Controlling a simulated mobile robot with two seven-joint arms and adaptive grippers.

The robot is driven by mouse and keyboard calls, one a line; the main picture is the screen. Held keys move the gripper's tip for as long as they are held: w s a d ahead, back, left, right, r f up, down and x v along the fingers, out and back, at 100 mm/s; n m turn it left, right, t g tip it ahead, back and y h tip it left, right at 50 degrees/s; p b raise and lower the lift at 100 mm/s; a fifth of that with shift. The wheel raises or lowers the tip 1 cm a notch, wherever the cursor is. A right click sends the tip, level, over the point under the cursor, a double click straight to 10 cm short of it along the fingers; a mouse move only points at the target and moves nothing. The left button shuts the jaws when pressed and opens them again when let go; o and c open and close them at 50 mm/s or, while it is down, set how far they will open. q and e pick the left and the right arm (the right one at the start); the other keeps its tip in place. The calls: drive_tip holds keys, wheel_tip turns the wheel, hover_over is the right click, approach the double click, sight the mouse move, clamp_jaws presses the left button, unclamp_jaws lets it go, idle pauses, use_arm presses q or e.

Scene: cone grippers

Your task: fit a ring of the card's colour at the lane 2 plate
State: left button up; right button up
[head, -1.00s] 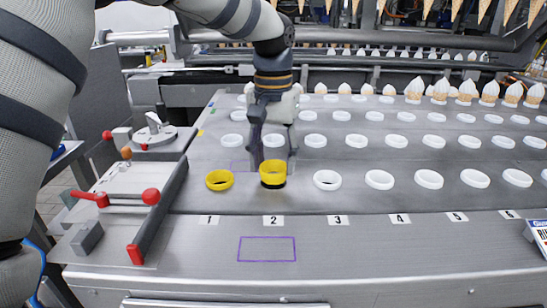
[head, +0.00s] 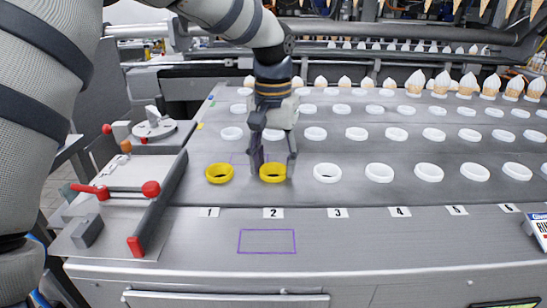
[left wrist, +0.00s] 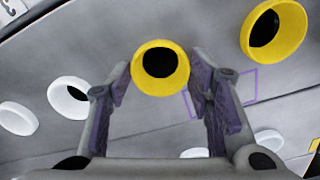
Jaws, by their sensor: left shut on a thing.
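My left gripper (head: 273,166) is at lane 2, pointing down, its two fingers on either side of a yellow ring (head: 272,174). The ring sits level at the lane 2 plate, behind the number 2 label (head: 273,213). In the left wrist view the fingertips (left wrist: 158,72) touch the sides of this yellow ring (left wrist: 160,42), which has a dark opening. A second yellow ring (head: 219,174) sits at lane 1; it also shows in the left wrist view (left wrist: 297,33). I cannot make out a card clearly. My right gripper is not in view.
White rings (head: 327,173) fill lanes 3 onward and the rows behind. Red-handled fixtures (head: 150,189) stand at the left. A purple outlined rectangle (head: 267,230) on the front ledge is empty. Cones (head: 441,84) stand in rows at the back.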

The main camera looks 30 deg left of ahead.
use_arm(q)
drive_tip(key=o, duration=0.9)
drive_tip(key=shift+o, duration=0.2)
wheel_tip(320, 180, up, 12)
drive_tip(key=shift+f, duration=0.1)
